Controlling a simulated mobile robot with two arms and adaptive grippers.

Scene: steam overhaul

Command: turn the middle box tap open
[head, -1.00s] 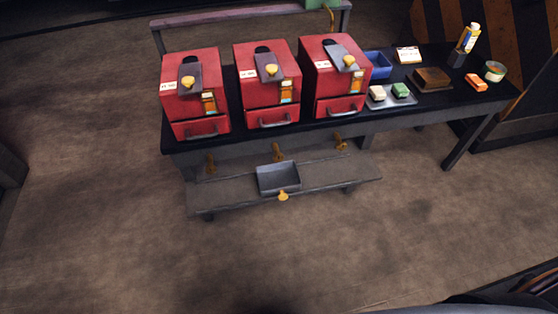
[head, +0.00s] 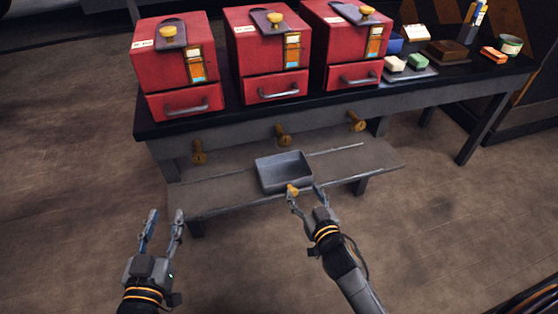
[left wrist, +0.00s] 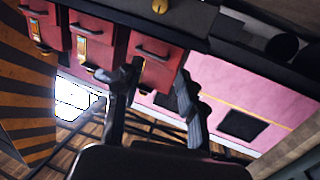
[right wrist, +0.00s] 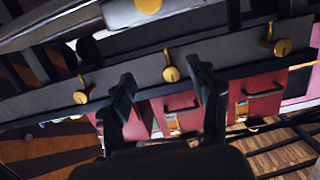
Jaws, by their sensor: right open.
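Three brass taps stick out below the bench's front edge, one beneath each red box. The middle tap (head: 283,135) is under the middle red box (head: 268,55), and it also shows in the right wrist view (right wrist: 171,74), between the fingers but beyond them. My right gripper (head: 306,194) is open and empty, at the front of the grey tray; its left fingertip overlaps the tray's brass knob (head: 292,189), and I cannot tell whether they touch. My left gripper (head: 163,218) is open and empty, left of the lower shelf and lower in the picture.
The grey tray (head: 270,185) sits on the lower shelf (head: 225,193) below the middle tap. The left tap (head: 199,152) and right tap (head: 356,122) flank the middle one. Small items stand on the bench's right part. The floor in front is clear.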

